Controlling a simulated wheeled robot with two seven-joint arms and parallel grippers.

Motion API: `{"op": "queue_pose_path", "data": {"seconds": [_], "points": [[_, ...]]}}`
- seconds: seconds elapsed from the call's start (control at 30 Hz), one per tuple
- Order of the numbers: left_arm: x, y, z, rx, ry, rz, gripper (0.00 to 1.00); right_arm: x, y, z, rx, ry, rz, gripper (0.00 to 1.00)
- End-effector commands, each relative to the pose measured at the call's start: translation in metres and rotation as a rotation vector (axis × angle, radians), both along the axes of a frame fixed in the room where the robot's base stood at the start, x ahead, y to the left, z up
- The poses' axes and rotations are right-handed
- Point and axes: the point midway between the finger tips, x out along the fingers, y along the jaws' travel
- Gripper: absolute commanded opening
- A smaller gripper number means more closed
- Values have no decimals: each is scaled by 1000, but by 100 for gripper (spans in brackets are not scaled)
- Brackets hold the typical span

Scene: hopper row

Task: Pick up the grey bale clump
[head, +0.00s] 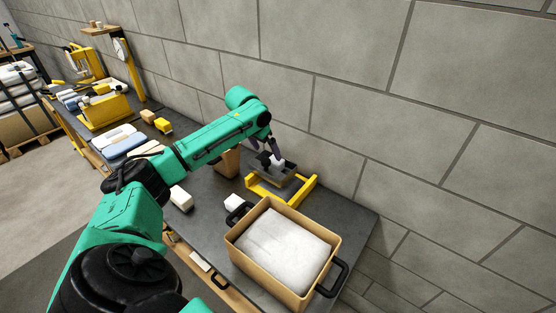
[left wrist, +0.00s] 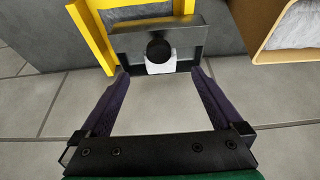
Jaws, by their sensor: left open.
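My left gripper (head: 264,146) is above a small dark grey tray (head: 289,180) in a yellow stand (head: 310,187). In the left wrist view its two purple fingers (left wrist: 160,73) are wide apart with nothing between them. Just beyond the tips are a small white block (left wrist: 161,66) and a round black part, at the dark tray (left wrist: 196,44). I cannot make out a clearly grey bale clump there. A pale grey-white mass (head: 283,248) fills the tan bin (head: 240,250). My right gripper does not show.
White blocks (head: 181,198) and a tan container (head: 227,162) stand on the dark bench. Pale and blue bales (head: 124,146) and yellow machines (head: 104,108) lie further left. A grey block wall runs close behind the bench.

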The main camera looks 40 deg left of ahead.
Motion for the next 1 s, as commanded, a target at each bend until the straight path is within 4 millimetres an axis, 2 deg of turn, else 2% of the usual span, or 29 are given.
{"op": "queue_pose_path", "data": {"seconds": [0.07, 0.17, 0.4, 0.5, 0.73, 0.77, 0.9, 1.0], "points": [[8, -1, -15, -2, 2, 0, 100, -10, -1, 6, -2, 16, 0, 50], [15, 0, -31, -2, -1, 1, 100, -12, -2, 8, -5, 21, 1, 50], [29, 0, -65, 0, 1, 1, 100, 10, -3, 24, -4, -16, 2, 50], [35, 0, -81, 0, -1, 1, 100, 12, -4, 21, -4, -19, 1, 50], [36, 1, -86, 1, -1, -1, 100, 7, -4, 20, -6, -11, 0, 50], [36, 1, -86, 1, -1, 0, 96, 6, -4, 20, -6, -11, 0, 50], [36, 1, -86, 1, -1, 0, 43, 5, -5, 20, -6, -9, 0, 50], [36, 1, -85, 1, -1, 0, 13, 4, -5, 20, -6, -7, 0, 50]]}}
